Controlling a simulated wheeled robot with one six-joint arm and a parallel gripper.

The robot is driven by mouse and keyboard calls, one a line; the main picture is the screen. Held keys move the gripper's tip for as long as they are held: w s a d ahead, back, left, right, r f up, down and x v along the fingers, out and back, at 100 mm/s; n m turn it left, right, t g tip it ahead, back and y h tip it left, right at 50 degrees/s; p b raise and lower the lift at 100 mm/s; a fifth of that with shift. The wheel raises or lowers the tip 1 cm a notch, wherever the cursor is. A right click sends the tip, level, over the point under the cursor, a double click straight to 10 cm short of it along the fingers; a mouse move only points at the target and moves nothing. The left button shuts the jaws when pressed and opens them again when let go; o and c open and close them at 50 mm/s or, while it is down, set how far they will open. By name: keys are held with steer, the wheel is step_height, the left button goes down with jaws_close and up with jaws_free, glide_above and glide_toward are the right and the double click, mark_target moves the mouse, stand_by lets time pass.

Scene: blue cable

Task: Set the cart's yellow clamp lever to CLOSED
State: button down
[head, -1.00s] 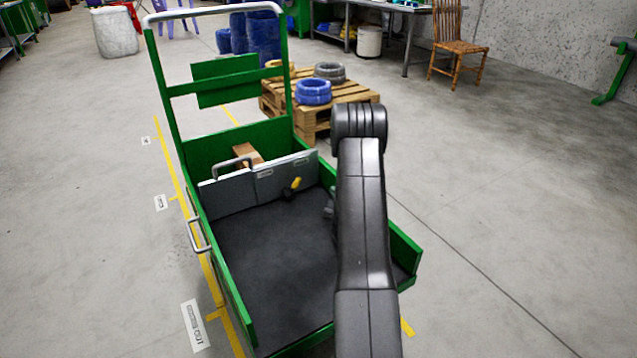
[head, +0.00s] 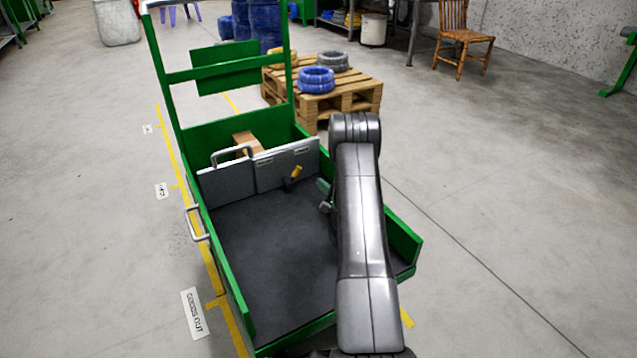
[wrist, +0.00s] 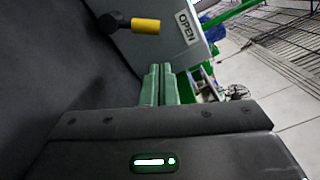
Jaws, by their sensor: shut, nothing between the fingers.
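The yellow clamp lever (head: 296,171) sits on the grey panel (head: 284,168) inside the green cart (head: 233,297). Its yellow grip points up and to the right in the head view. In the wrist view the yellow grip (wrist: 145,25) lies sideways from its black arm, and an OPEN label (wrist: 187,27) is on the panel to its right. My gripper (wrist: 162,82) has its green fingers together and empty, below and apart from the lever in the wrist view. In the head view its tip (head: 323,187) shows just right of the lever, partly hidden by my arm.
The cart's green side wall (head: 404,238) stands to the right of my arm. A brown box (head: 247,143) is behind the panel. A pallet (head: 340,97) with cable coils stands beyond the cart. The dark cart bed (head: 270,240) is clear.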

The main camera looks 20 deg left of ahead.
mark_target(293, 174)
steer(key=b+x, duration=0.2)
steer(key=x, duration=0.6)
steer(key=shift+w+a+b, duration=0.1)
steer(key=shift+a+b, duration=0.05)
steer(key=shift+b, duration=0.15)
